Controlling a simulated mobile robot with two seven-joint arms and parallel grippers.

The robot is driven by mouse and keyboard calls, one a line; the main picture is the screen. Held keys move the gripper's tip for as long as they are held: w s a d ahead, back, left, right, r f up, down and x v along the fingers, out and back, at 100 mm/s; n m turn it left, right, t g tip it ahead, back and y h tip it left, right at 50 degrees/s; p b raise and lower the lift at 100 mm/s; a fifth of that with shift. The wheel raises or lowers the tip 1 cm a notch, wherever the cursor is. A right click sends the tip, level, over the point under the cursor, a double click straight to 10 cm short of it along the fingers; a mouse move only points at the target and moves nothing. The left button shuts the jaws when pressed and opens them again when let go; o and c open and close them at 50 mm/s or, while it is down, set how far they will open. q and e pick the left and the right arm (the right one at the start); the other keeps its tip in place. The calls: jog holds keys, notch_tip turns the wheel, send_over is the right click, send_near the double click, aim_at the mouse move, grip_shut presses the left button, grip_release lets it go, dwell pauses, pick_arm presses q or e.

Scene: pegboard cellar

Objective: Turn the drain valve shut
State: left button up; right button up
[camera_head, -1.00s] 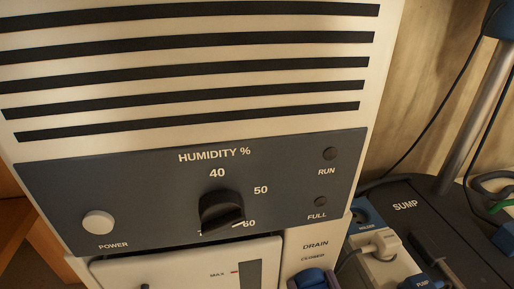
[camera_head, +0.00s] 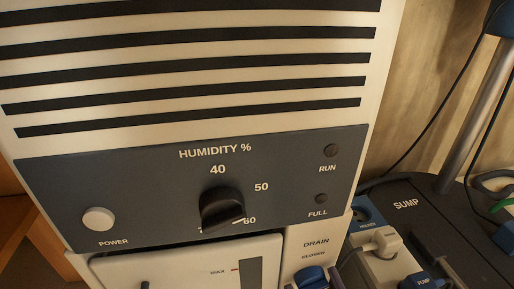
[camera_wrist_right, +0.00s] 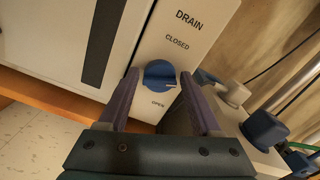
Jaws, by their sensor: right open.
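The drain valve is a round blue knob (camera_wrist_right: 160,74) on a cream panel, between the words CLOSED above it and OPEN below it. A pale mark on the knob points roughly to the right in the right wrist view, to neither word. The knob also shows at the bottom edge of the head view (camera_head: 311,275). My right gripper (camera_wrist_right: 161,82) is open, with one purple finger on each side of the knob. I cannot tell whether the fingers touch it. In the head view my right gripper (camera_head: 313,282) is mostly cut off. My left gripper is not in view.
The humidity dial (camera_head: 221,208) and power button (camera_head: 98,219) are on the dark panel above. A tank front (camera_head: 190,267) is left of the valve. A white plug (camera_head: 382,243) in a socket block and the dark sump lid (camera_head: 420,205) with cables stand close on the right.

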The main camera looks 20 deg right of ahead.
jog(key=v, duration=0.9)
jog(key=shift+s, duration=0.4)
jog(key=shift+c, duration=0.3)
